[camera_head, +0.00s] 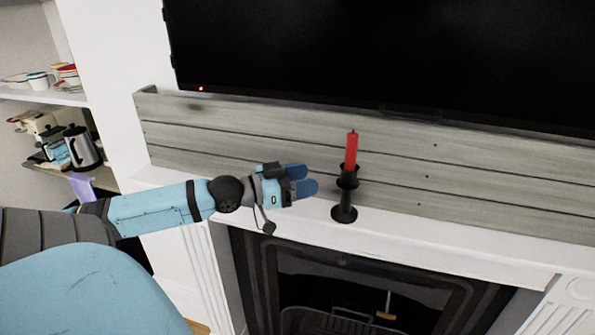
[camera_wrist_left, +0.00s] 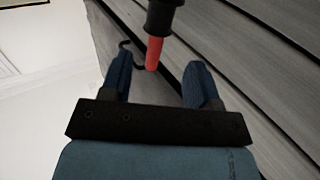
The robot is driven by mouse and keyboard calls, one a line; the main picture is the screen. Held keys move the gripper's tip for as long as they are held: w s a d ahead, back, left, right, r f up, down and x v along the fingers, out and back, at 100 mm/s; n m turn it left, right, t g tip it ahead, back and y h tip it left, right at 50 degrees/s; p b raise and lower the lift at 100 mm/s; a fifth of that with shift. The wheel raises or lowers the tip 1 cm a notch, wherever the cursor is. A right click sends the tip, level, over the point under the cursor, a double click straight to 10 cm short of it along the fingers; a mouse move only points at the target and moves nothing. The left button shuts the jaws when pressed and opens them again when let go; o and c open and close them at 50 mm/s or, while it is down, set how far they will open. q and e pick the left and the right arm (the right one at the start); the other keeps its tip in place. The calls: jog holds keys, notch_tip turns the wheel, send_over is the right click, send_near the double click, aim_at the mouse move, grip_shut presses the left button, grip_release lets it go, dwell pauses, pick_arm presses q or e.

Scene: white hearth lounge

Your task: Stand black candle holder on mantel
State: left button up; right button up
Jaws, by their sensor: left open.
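The black candle holder (camera_head: 345,213) stands upright on the white mantel (camera_head: 430,238), with a red candle (camera_head: 351,150) in it. My left gripper (camera_head: 310,180) is open and just left of the holder, its blue fingers pointing toward it and apart from it. In the left wrist view, the black holder (camera_wrist_left: 160,15) and the red candle (camera_wrist_left: 153,54) show beyond the open fingers of my left gripper (camera_wrist_left: 160,82), with nothing between the fingers. The holder's base is out of that view. My right gripper is not in view.
Grey wood planks (camera_head: 240,135) back the mantel, below a large black screen (camera_head: 380,55). A dark fireplace (camera_head: 340,285) opens below. The mantel right of the holder is clear.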

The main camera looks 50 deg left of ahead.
pick_arm(q)
jog(key=s+d+f+n+g+y, duration=0.15)
jog(key=s+f, duration=0.25)
jog(key=f, duration=0.7)
jog(key=s+d+f+n+g+y, duration=0.1)
jog(key=s+f+y, duration=0.15)
jog(key=f, duration=0.85)
jog(key=s+d+f+g, duration=0.1)
jog(key=s+d+f, duration=0.1)
jog(key=d+f, duration=0.3)
jog(key=s+d+f+m+g, duration=0.1)
jog(key=s+d+f, duration=0.2)
jog(key=d, duration=0.7)
jog(key=s+d+f+g, duration=0.1)
jog(key=s+d+f, duration=0.2)
jog(key=d+f, duration=0.3)
jog(key=shift+d+f+h, duration=0.3)
jog(key=shift+d+f, duration=0.1)
jog(key=shift+d, duration=0.7)
jog(key=shift+r, duration=0.1)
